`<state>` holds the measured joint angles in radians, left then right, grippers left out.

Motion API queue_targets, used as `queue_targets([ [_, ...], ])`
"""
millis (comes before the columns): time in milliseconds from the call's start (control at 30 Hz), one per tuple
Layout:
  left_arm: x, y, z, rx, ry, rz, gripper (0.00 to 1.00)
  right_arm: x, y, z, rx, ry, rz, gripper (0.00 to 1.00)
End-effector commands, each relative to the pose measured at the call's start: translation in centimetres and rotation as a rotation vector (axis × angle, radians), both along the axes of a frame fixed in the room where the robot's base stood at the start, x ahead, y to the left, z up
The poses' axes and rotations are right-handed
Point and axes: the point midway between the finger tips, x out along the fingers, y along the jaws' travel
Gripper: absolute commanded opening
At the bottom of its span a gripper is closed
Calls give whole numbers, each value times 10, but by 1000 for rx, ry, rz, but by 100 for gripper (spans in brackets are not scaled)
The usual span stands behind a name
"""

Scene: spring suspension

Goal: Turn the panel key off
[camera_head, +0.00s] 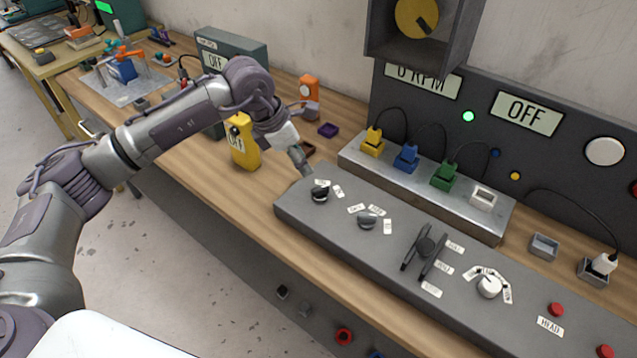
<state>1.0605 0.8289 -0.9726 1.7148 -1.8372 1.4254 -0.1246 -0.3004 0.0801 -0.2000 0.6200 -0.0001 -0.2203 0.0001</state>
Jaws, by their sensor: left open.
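The grey control panel (390,250) lies along the workbench. At its left end is a dark round control (320,194) with a pale top and small labels; it may be the panel key. To its right is a second dark control (367,221) with labels. The labels are too small to read, so I cannot tell which way either is set. My left gripper (303,168) points down just above and behind the first control, seemingly apart from it. It is open and appears empty; its fingertips are small in view. My right gripper is not in view.
A black lever unit (425,247), a white dial (489,286) and red buttons (556,309) stand further right on the panel. A raised metal strip (408,178) with coloured plugs runs behind.

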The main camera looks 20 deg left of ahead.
Motion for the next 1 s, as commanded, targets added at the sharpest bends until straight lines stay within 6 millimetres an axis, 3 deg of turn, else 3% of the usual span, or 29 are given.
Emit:
queue_targets([
  [300,16,-22,-62,-3,4,0,42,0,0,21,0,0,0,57],
  [500,24,-29,-88,-3,2,1,42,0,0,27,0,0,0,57],
  [933,26,-32,-99,-4,0,0,42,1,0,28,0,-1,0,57],
  [1000,26,-32,-99,-4,0,0,32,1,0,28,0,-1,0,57],
])
